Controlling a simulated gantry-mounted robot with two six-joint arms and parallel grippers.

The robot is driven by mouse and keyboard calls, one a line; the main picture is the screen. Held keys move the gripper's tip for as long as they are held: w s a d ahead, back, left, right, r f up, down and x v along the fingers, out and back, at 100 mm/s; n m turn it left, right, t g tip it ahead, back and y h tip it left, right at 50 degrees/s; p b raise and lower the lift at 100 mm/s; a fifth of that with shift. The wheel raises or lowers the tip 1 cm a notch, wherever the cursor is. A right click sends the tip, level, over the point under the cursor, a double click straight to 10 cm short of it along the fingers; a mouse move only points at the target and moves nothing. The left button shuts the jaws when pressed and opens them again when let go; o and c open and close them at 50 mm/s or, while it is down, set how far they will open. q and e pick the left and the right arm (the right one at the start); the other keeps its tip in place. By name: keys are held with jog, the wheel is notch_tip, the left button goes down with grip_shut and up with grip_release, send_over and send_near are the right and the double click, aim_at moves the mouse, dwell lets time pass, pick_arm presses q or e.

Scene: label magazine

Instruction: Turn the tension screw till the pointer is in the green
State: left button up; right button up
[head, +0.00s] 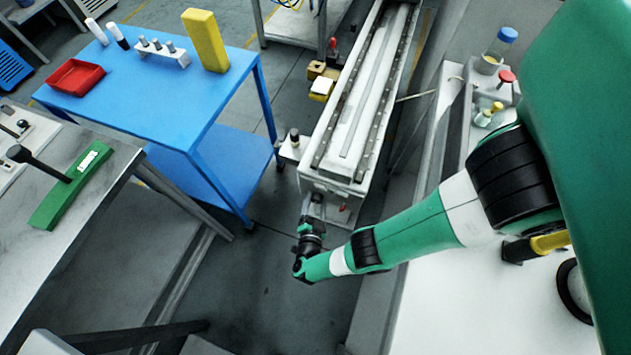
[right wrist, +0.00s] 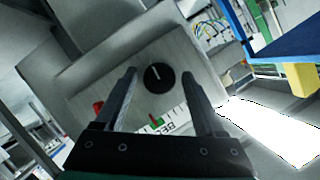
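The tension screw appears as a round black knob (right wrist: 159,79) with a white line, on the grey end face of the long machine. In the right wrist view my right gripper (right wrist: 159,73) is open, its fingers on either side of the knob; whether they touch it I cannot tell. Below the knob is a white scale (right wrist: 176,117) with tick marks and small red and green marks, partly hidden by the gripper. I cannot tell exactly where the pointer stands. In the head view the right gripper (head: 313,205) is at the near end of the machine (head: 335,183). My left gripper is not seen.
A blue table (head: 150,95) with a red tray (head: 75,77) and a yellow block (head: 205,40) stands left of the machine. A grey bench (head: 100,215) is at the left, and a white counter (head: 470,300) at the right. Floor between is open.

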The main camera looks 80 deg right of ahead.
jog(key=shift+a, duration=0.1)
jog(key=shift+a+r, duration=0.15)
jog(key=shift+a, duration=0.15)
jog(key=v, duration=1)
jog(key=shift+s+a+p, duration=0.1)
jog(key=shift+a+p, duration=0.3)
